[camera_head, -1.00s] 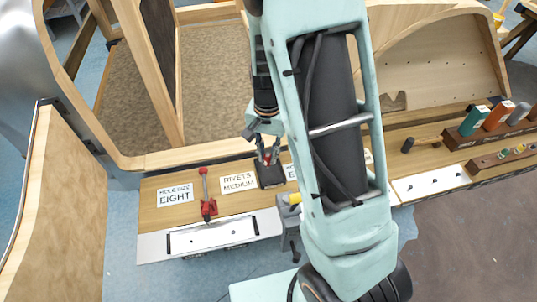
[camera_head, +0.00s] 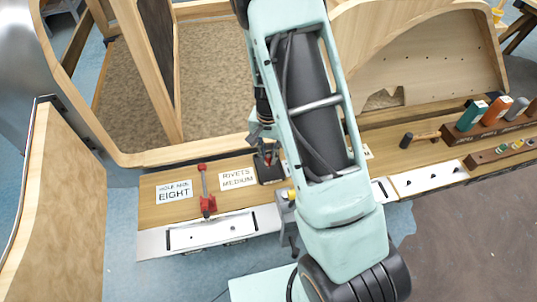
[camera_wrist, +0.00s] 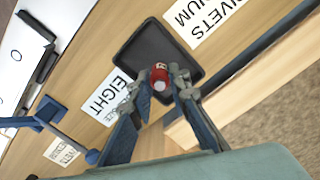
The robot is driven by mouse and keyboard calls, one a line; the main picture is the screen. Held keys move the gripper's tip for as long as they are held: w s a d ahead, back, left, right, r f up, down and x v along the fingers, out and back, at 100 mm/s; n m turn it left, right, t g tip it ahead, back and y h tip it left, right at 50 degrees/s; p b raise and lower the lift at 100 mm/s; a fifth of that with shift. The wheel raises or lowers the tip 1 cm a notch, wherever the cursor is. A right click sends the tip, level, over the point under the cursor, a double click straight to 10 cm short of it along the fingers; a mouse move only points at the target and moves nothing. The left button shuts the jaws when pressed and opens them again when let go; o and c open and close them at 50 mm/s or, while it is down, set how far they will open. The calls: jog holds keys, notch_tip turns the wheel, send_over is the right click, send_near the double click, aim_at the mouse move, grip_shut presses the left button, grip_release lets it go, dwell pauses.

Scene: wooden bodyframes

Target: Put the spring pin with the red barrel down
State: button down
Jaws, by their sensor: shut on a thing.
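The spring pin with the red barrel (camera_wrist: 160,72) is in my gripper (camera_wrist: 158,82). In the wrist view its red barrel shows between the two fingers, with a pale round end facing the camera. A black tray (camera_wrist: 137,47) lies behind it in that view. In the head view my gripper (camera_head: 266,152) hangs over the black tray (camera_head: 268,179), with a small bit of red at the fingertips. I cannot tell whether the pin touches the tray.
A wooden frame rail (camera_head: 205,151) runs close behind the tray. Blocks holding coloured cylinders (camera_head: 480,125) stand at the right.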

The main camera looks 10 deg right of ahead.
aim_at(268, 156)
jog(key=shift+f, duration=0.2)
jog(key=c, duration=1.8)
grip_release()
jog(key=shift+r, duration=0.15)
notch_tip(268, 156, up, 12)
jog(key=shift+r, duration=0.1)
jog(key=shift+r, duration=0.1)
